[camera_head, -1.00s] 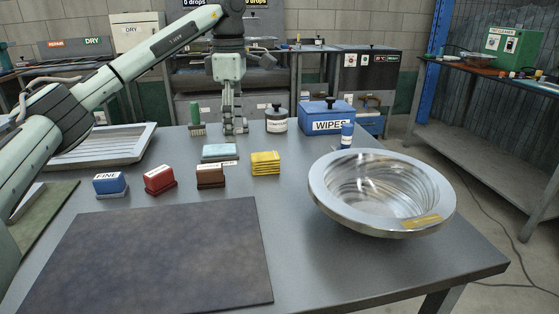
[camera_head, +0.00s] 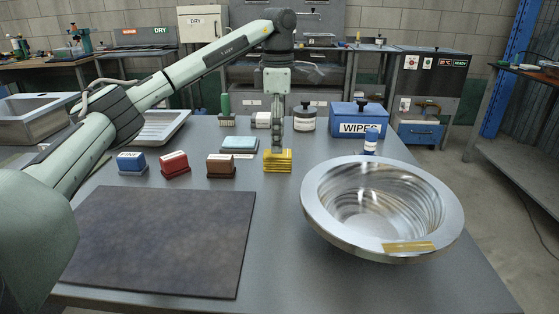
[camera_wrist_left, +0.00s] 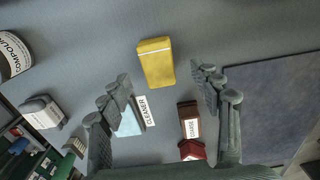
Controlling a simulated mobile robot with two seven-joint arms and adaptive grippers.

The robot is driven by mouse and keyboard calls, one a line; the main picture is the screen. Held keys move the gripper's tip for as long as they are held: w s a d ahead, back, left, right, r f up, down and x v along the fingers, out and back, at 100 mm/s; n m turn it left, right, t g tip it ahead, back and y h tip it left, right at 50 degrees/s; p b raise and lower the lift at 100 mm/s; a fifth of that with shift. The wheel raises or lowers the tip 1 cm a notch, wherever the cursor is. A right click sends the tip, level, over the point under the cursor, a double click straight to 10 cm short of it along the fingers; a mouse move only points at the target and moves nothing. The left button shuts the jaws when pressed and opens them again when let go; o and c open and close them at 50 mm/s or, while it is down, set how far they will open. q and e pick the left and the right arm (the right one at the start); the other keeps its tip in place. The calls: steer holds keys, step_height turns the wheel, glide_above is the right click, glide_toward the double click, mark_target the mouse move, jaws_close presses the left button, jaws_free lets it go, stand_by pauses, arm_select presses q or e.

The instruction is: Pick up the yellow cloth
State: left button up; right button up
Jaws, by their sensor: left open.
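The yellow cloth (camera_head: 278,162) is a folded stack lying on the grey table, between the light blue cloth and the metal bowl. In the left wrist view the yellow cloth (camera_wrist_left: 156,62) lies beyond the fingertips, roughly midway between them. My left gripper (camera_head: 277,143) hangs pointing down over the yellow cloth and hides part of it in the head view. In the left wrist view my left gripper (camera_wrist_left: 165,80) has its two fingers spread wide with nothing between them. I cannot tell whether the fingertips touch the cloth. My right gripper is not in view.
A shiny metal bowl (camera_head: 382,207) stands to the right. The light blue cleaner block (camera_head: 239,145) and the brown block (camera_head: 221,166) sit left of the cloth. A blue wipes box (camera_head: 359,120) and a compound jar (camera_head: 304,117) stand behind. A dark mat (camera_head: 160,240) lies front left.

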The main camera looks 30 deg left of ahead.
mark_target(278, 160)
arm_select(q)
step_height(278, 160, down, 5)
steer(key=shift+w+a+f+p, duration=0.1)
steer(key=shift+p, duration=0.2)
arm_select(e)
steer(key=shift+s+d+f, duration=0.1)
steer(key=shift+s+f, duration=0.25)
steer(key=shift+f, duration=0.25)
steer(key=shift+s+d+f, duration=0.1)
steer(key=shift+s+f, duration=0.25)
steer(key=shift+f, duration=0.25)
arm_select(q)
steer(key=shift+c, duration=0.4)
steer(key=c, duration=1.1)
